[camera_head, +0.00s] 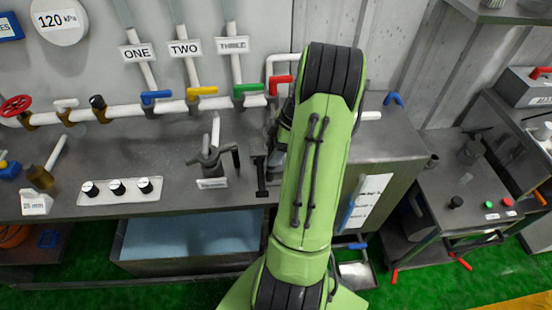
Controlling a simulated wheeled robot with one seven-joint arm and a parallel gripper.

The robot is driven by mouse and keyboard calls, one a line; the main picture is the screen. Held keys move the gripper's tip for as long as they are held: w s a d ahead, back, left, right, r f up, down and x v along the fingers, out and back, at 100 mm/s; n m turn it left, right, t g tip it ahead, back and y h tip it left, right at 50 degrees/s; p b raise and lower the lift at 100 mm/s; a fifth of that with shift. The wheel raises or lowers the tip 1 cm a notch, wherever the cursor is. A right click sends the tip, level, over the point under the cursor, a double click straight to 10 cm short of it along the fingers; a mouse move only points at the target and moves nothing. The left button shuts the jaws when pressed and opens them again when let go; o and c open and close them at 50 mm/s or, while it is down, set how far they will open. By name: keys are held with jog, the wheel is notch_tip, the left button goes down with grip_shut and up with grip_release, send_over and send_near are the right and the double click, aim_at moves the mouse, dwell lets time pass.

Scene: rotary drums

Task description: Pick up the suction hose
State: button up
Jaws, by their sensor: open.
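I cannot make out a suction hose for certain in the head view. My green and black arm (312,165) rises through the middle of the picture and covers part of the bench and wall. A small green and dark part of it shows at its left edge, above the bench. A white bent pipe (283,58) with a red handle (281,84) shows just left of the arm. A dark metal fixture (262,178) stands below it at the bench edge, partly covered.
The grey bench (120,203) carries three knobs (117,187) and a dark clamp-like stand (211,160). A white pipe (118,112) with coloured valve handles runs along the wall. A blue-lined bin (190,262) sits below. A control cabinet (455,180) stands right, with green floor between.

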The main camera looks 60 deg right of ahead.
jog(key=shift+s, duration=0.1)
jog(key=shift+c, duration=0.3)
jog(key=shift+r, duration=0.15)
jog(key=c, duration=1.1)
